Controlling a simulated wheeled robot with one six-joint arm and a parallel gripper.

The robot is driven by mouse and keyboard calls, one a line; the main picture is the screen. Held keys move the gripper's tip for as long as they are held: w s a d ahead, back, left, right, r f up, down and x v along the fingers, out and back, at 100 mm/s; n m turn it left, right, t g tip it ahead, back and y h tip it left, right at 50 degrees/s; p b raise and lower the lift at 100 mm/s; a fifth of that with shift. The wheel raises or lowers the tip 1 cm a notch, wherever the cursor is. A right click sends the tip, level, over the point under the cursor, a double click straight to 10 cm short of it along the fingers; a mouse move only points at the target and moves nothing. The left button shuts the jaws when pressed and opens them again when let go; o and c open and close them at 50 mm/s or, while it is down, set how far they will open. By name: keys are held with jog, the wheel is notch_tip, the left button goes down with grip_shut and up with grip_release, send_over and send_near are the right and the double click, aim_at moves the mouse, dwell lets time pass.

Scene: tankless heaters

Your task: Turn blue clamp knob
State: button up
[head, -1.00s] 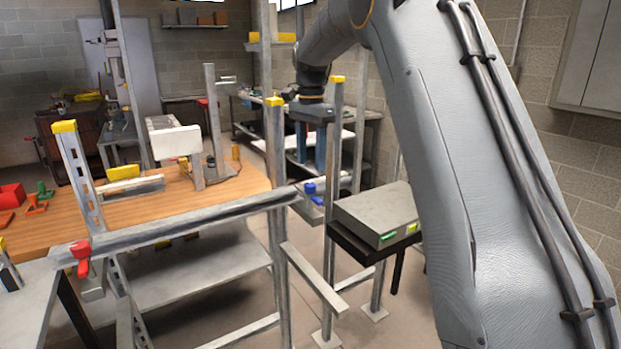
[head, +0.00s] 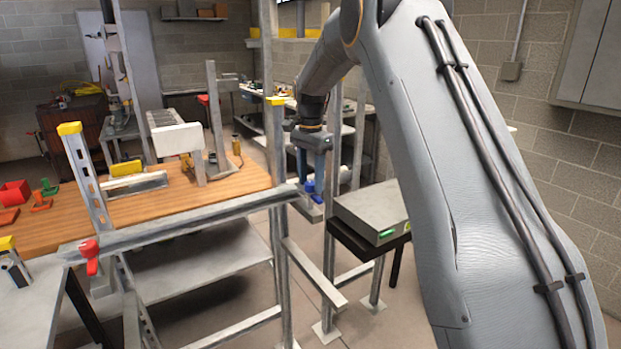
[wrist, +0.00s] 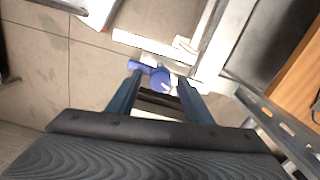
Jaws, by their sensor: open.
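The blue clamp knob (head: 310,188) sits on a grey clamp bracket (head: 312,210) at the right end of the horizontal metal rail (head: 180,230). My gripper (head: 309,180) points down over the knob, its two blue fingers apart with the knob low between or just beyond the tips. In the wrist view the knob (wrist: 160,78), with a lever-like arm to its left, shows between and just beyond the open fingertips (wrist: 158,82). I cannot tell whether a finger touches it. A red clamp knob (head: 90,256) is at the rail's left end.
Metal uprights (head: 278,200) stand close to the left of my gripper. A grey box (head: 372,212) on a black stand is to its right. A wooden workbench (head: 150,205) with tools and coloured parts lies to the left.

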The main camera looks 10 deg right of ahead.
jog(key=c, duration=1.1)
jog(key=shift+o, duration=0.2)
jog(key=shift+n, duration=0.4)
jog(key=n, duration=0.4)
jog(key=shift+n+b, duration=0.3)
jog(key=shift+b, duration=0.1)
jog(key=n, duration=0.4)
jog(key=shift+r+n, duration=0.1)
jog(key=shift+n, duration=0.2)
jog(key=n, duration=0.4)
jog(key=shift+n+b, duration=0.3)
jog(key=shift+b, duration=0.05)
jog(key=shift+n, duration=2.2)
